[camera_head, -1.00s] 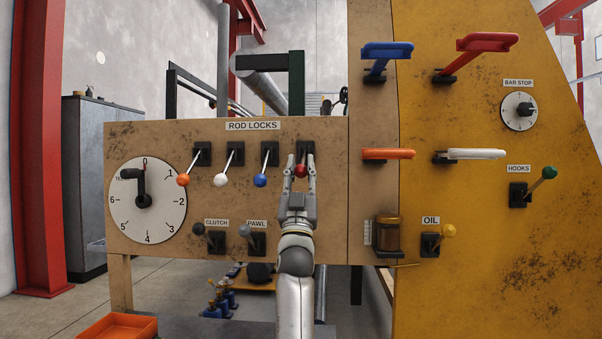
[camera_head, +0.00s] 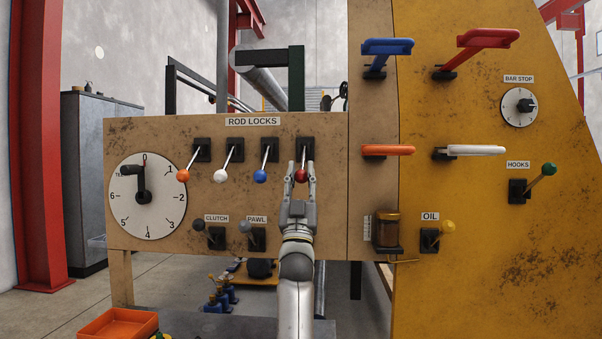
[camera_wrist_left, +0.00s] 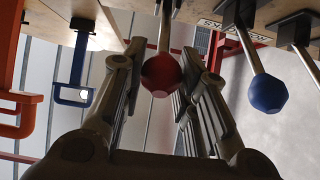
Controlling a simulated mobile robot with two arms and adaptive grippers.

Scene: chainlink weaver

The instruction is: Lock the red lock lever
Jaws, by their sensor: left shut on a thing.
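The red lock lever (camera_head: 301,176) is the rightmost of the levers under the "ROD LOCKS" label on the tan panel. Its dark red ball points down from a black mount, and it also shows in the left wrist view (camera_wrist_left: 161,75). My left gripper (camera_head: 301,168) comes up from below with a finger on each side of the ball and is shut on it. The orange (camera_head: 183,175), white (camera_head: 220,176) and blue (camera_head: 261,176) lock levers stand in a row to the left, all angled down. My right gripper is not in view.
The blue lever ball (camera_wrist_left: 268,92) is close beside the fingers in the wrist view. The clutch (camera_head: 199,226) and pawl (camera_head: 245,227) levers are lower left of my gripper. An oil cup (camera_head: 386,231) stands out to the right. Handles project at upper right.

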